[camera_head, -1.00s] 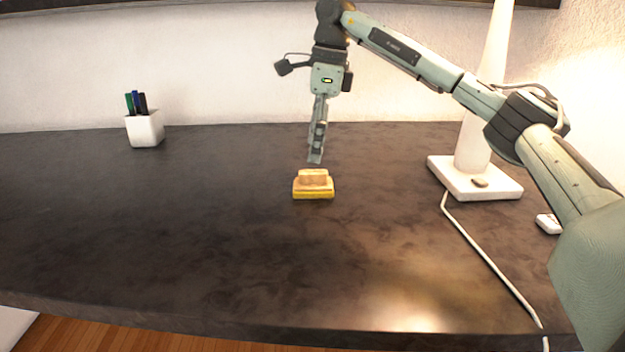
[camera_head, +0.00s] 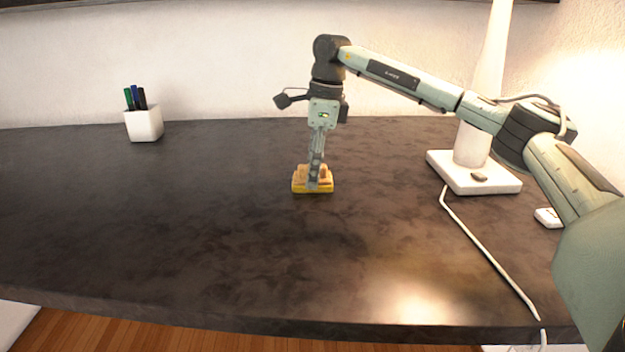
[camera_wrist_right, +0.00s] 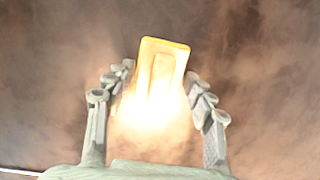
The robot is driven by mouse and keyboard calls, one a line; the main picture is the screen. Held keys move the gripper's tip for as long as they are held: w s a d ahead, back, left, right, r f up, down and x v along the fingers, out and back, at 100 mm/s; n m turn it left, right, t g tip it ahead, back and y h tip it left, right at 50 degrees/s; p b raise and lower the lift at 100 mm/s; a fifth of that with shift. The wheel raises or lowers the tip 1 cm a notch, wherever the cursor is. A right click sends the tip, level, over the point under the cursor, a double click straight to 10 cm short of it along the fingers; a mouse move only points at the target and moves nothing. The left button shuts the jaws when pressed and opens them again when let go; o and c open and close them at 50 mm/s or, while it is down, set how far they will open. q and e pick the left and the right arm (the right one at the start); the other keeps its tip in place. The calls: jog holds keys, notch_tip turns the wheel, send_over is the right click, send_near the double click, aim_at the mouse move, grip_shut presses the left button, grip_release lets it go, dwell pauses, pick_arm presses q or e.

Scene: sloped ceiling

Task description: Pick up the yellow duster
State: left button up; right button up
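The yellow duster (camera_head: 299,186) lies on the dark table, with a tan wooden grip on a yellow base. My right gripper (camera_head: 314,184) points down over it, with its fingers in front of part of the grip. In the right wrist view the duster (camera_wrist_right: 165,60) sits between the two spread fingers of the right gripper (camera_wrist_right: 162,85), with a gap on each side. A bright glare hides the duster's near part there. My left gripper is not in view.
A white pen cup (camera_head: 144,125) with several pens stands at the back left. A white lamp base (camera_head: 473,180) stands at the right, with a cable (camera_head: 480,245) running to the front edge. A small white object (camera_head: 548,217) lies farther right. The table's left and front are clear.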

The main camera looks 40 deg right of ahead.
jog(key=c, duration=0.7)
jog(key=shift+o, duration=0.2)
jog(key=shift+r, duration=0.5)
notch_tip(320, 180, up, 3)
jog(key=shift+w+r, duration=0.1)
jog(key=a+r, duration=0.7)
jog(key=a, duration=0.4)
jog(key=shift+s+a, duration=0.35)
jog(key=shift+s, duration=0.1)
jog(key=shift+f, duration=0.1)
jog(key=o, duration=0.4)
jog(key=shift+c, duration=1.3)
